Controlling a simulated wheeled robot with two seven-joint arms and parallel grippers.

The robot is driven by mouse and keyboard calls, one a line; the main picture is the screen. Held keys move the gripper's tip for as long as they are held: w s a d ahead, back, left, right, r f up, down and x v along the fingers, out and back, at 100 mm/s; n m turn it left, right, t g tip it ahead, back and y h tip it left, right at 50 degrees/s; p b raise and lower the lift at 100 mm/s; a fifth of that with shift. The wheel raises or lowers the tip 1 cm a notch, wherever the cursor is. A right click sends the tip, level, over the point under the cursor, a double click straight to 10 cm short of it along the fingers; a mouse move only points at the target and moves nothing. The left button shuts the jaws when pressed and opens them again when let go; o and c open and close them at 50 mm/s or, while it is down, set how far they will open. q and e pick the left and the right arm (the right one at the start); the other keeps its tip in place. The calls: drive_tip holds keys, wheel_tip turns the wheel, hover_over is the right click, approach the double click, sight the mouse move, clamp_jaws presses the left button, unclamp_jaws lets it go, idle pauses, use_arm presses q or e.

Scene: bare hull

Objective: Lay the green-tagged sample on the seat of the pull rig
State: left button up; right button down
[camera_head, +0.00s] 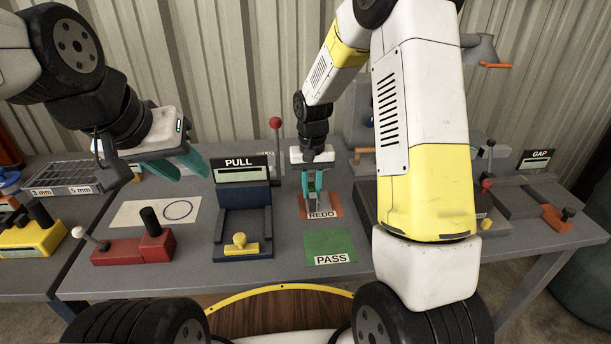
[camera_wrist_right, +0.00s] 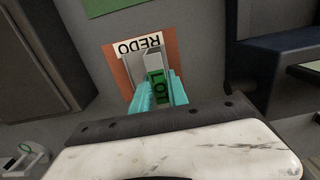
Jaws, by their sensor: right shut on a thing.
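The green-tagged sample (camera_wrist_right: 153,62) is a grey piece with a green tag reading "LOT" in the right wrist view. My right gripper (camera_head: 312,188) is shut on it, over the orange REDO mat (camera_head: 333,208). I cannot tell whether the sample touches the mat. In the right wrist view, the teal fingers (camera_wrist_right: 158,94) flank the sample. The pull rig (camera_head: 231,222) is a dark blue stand with a PULL sign and a yellow knob in front, left of the right gripper. Its seat looks empty. My left gripper (camera_head: 182,166) is open and empty, above the table left of the rig.
A green PASS mat (camera_head: 330,244) lies in front of the REDO mat. A red fixture with a black knob (camera_head: 133,249) and a white card with a ring (camera_head: 155,212) are left of the rig. The GAP rig (camera_head: 520,189) stands at right. A red-balled lever (camera_head: 276,124) rises behind.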

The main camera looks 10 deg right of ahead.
drive_tip(key=shift+f, duration=0.1)
drive_tip(key=c, duration=1.3)
unclamp_jaws()
